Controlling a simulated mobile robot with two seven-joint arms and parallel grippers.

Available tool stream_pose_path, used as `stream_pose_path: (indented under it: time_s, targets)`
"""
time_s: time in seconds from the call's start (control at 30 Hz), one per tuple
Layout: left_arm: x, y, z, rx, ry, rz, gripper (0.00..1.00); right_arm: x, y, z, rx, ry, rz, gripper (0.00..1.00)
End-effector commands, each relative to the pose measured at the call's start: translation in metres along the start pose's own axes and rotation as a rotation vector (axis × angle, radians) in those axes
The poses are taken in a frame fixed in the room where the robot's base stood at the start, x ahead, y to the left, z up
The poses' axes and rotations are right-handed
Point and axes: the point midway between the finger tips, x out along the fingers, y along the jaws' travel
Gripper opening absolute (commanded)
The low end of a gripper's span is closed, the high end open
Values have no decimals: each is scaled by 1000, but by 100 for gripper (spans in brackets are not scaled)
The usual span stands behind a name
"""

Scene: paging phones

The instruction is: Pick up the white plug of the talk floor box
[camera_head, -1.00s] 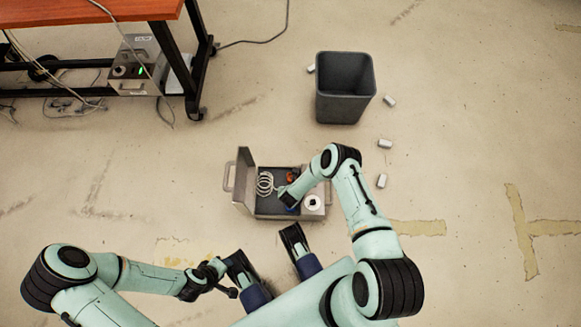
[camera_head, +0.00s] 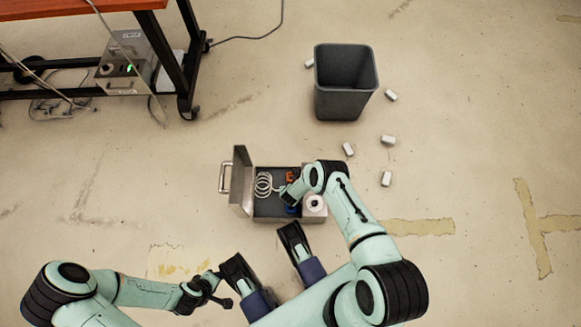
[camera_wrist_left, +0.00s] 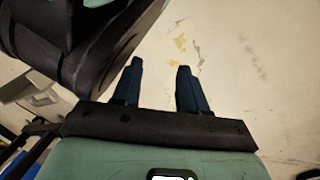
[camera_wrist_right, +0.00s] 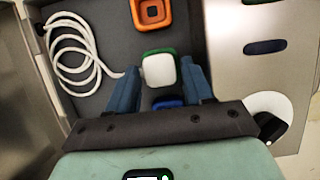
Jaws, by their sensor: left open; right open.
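An open metal floor box (camera_head: 243,190) stands on the floor, its lid raised on the left. The white plug (camera_wrist_right: 159,70) is over the green-rimmed socket (camera_wrist_right: 150,53) in the right wrist view; I cannot tell how deep it sits. A coiled white cable (camera_wrist_right: 58,64) lies left of it and also shows in the head view (camera_head: 264,184). My right gripper (camera_wrist_right: 160,68) is open, with one finger on each side of the plug; contact is unclear. In the head view my arm partly hides the box. My left gripper (camera_wrist_left: 160,66) is open and empty above bare floor.
An orange socket (camera_wrist_right: 151,12) and a blue socket (camera_wrist_right: 168,103) flank the green one. A dark bin (camera_head: 345,105) and several white blocks (camera_head: 387,139) stand beyond. A table (camera_head: 70,18) with cables is upper left.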

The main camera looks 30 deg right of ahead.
Motion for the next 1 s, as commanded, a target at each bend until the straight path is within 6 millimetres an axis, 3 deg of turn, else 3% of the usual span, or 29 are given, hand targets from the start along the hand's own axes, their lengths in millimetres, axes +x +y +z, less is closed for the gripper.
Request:
stream_pose_path:
  time_s: [0.37,0.43,0.5,0.53,1.0]
  targets:
    - [6,-7,9,-10,-32,-14,43,7,1,1,-2,-1,2,51]
    - [6,-7,9,-10,-32,-14,43,7,1,1,-2,-1,2,35]
    - [6,-7,9,-9,-32,-14,43,7,1,1,-2,-1,2,12]
    - [6,-7,9,-9,-32,-14,43,7,1,1,-2,-1,2,7]
    - [-1,-1,2,-2,-7,-3,43,-2,0,5,0,-2,1,7]
